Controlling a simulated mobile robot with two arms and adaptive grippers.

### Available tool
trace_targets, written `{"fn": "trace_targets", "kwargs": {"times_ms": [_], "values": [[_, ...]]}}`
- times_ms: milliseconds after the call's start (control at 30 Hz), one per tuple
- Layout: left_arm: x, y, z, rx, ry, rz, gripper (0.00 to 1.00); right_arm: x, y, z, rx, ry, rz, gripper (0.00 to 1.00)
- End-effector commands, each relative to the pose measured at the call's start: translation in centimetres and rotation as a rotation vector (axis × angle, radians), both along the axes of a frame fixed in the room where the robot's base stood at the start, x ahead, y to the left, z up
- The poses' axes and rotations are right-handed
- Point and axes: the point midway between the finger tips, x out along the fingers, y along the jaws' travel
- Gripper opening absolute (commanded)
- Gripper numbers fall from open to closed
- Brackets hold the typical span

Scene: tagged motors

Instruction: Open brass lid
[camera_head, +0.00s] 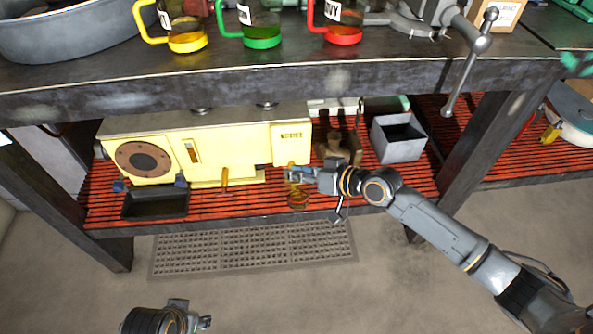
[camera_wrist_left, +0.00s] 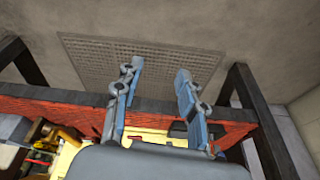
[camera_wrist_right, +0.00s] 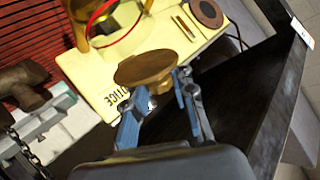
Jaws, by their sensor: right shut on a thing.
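A brass lid (camera_wrist_right: 147,66), round and shallow, is between the fingertips of my right gripper (camera_wrist_right: 165,90) in the right wrist view. The gripper is shut on it. Behind it, at the top left, is a container with a red rim (camera_wrist_right: 92,22); the lid appears apart from it. In the head view my right gripper (camera_head: 292,173) is over the lower shelf, just above a small reddish-brass round container (camera_head: 298,198). The lid is hard to make out there. My left gripper (camera_wrist_left: 158,70) is open and empty in the left wrist view; in the head view it (camera_head: 205,321) is low, away from the shelf.
A yellow machine (camera_head: 215,142) stands behind the container. A black tray (camera_head: 155,206) is at the shelf's left, and a grey open box (camera_head: 398,150) is to the right. The bench top (camera_head: 140,72) overhangs the shelf and holds several coloured mugs. The floor in front is clear around a perforated mat (camera_head: 250,248).

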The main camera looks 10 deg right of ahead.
Motion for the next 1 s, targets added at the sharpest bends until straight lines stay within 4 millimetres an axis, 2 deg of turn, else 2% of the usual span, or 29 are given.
{"fn": "trace_targets", "kwargs": {"times_ms": [67,267,367,667,867,1000], "values": [[0.0,0.0,0.0,0.0,0.0,0.0,0.4,0.0,-0.2,-0.1,-0.005,0.001,-0.002,0.0],[0.6,-0.7,0.1,0.024,-0.013,-0.067,0.01,0.0,-0.3,-0.1,-0.005,0.001,-0.002,0.0],[1.6,-1.9,0.1,0.08,-0.04,-0.201,0.0,0.0,-0.3,-0.1,-0.005,0.001,-0.002,0.0],[6.7,-8.2,1.9,0.44,-0.166,-0.89,0.0,0.0,-0.3,-0.1,-0.005,0.0,-0.002,0.0],[9.9,-13.0,4.5,0.771,-0.24,-1.351,0.0,0.1,-0.3,-0.1,-0.006,0.0,-0.003,0.0],[11.6,-16.5,7.1,1.053,-0.269,-1.648,0.0,0.1,-0.3,-0.1,-0.006,0.0,-0.003,0.0]]}}
